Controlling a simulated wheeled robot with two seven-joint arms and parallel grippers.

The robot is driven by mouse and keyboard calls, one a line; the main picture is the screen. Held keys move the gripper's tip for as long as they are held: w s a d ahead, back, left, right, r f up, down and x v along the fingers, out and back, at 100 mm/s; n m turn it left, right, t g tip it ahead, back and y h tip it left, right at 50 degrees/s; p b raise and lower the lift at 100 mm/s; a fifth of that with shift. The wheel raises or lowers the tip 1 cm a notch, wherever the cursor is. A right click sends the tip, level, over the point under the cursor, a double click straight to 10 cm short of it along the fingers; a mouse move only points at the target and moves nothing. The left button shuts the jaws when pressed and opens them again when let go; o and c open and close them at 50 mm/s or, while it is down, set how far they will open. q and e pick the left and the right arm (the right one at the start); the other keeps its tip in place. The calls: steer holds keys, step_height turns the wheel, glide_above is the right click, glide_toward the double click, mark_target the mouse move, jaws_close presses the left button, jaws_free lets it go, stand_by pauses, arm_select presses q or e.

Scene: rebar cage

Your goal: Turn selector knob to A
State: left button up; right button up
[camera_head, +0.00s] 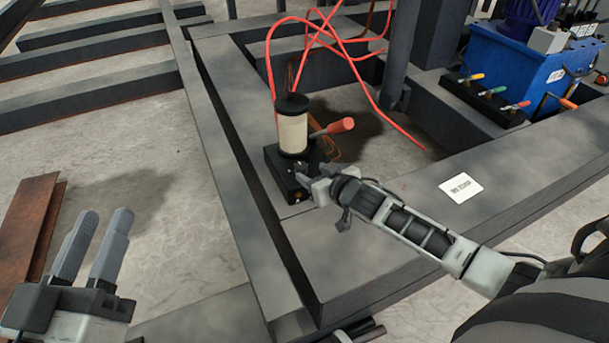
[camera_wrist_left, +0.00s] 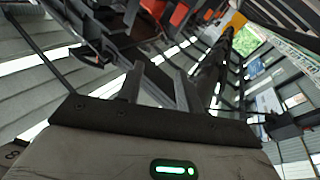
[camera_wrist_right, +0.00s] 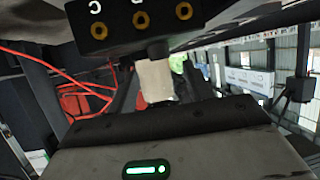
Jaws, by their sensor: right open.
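A small black box (camera_head: 284,178) sits on the grey beam, with a beige cylinder (camera_head: 293,132) with black ends at its back. My right gripper (camera_head: 307,180) is open at the right front part of the box. The selector knob cannot be made out; the fingers cover that area. The right wrist view shows the box (camera_wrist_right: 120,15) close up, with brass round fittings and a letter that looks like C. My left gripper (camera_head: 106,220) is open and empty, low at the left, away from the box.
A red-handled lever (camera_head: 333,128) sticks out right of the cylinder. Red cables (camera_head: 352,65) loop behind it. A white label (camera_head: 461,188) lies on the beam at right. A blue machine (camera_head: 535,75) with coloured handles stands at the back right. A rusty beam (camera_head: 28,225) lies at left.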

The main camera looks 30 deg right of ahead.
mark_target(302, 167)
steer(key=b+x, duration=0.1)
steer(key=x, duration=0.3)
steer(key=shift+w+f+b, duration=0.15)
steer(key=shift+b, duration=0.25)
steer(key=shift+w+f, duration=0.1)
steer(key=shift+w, duration=0.4)
arm_select(q)
steer(key=r+m+h, duration=0.1)
steer(key=r+m+t+h, duration=0.1)
steer(key=r+m, duration=0.1)
steer(key=r+m+t+h, duration=0.1)
steer(key=r+m, duration=0.1)
steer(key=shift+s+r+h, duration=0.15)
steer(key=shift+s+h, duration=0.1)
steer(key=shift+h, duration=0.15)
arm_select(e)
steer(key=c, duration=1)
